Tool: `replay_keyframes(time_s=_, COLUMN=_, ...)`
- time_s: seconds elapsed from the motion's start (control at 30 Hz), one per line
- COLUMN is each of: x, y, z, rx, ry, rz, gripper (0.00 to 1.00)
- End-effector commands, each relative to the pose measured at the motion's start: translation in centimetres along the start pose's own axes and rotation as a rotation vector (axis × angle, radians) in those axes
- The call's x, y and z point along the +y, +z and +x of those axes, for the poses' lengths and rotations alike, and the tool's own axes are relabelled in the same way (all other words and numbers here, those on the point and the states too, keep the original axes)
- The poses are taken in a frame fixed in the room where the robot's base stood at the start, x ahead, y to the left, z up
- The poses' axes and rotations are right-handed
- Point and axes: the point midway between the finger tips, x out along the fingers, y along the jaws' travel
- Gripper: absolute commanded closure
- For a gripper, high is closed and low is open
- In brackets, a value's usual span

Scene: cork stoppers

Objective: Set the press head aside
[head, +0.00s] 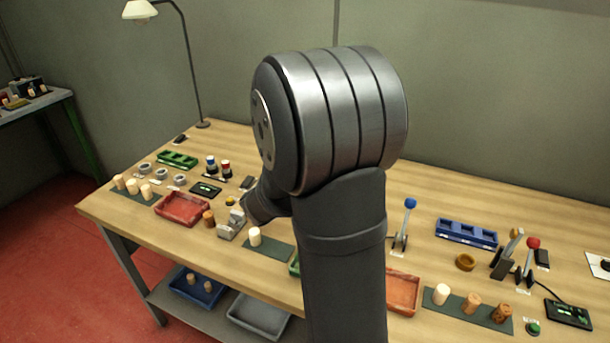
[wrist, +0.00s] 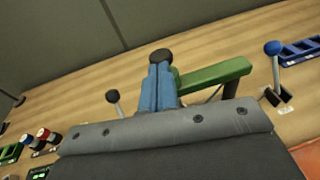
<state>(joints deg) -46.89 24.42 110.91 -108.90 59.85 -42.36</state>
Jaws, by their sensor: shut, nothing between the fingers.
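In the wrist view my gripper (wrist: 160,68) shows as two blue fingers pressed together, with nothing held between them. A round black knob (wrist: 161,55) appears right at the fingertips; I cannot tell whether they touch it. A green bar (wrist: 212,77) runs right from behind the fingers to a dark block (wrist: 237,70). The bar and knob may be part of the press, but I cannot make out the press head for certain. In the head view my arm covers the middle of the bench and hides my fingers and the green bar.
The wooden bench (head: 415,185) holds a red tray (head: 182,208) and several cork stoppers at left. At right stand a blue-knobbed lever (head: 410,204), a blue tray (head: 466,233), a red-knobbed lever (head: 532,244) and an orange tray (head: 403,292). A black-knobbed lever (wrist: 112,97) stands left of my fingers.

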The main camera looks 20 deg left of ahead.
Motion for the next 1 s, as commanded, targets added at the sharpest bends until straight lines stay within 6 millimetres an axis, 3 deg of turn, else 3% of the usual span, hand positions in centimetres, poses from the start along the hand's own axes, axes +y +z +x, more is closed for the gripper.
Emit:
replay_keyframes(time_s=0.67, x=0.2, y=0.0, z=1.1, rx=0.000, ry=-0.023, rz=0.005, gripper=1.00)
replay_keyframes(time_s=1.0, x=1.3, y=0.3, z=3.5, rx=0.000, ry=-0.216, rz=0.036, gripper=1.00)
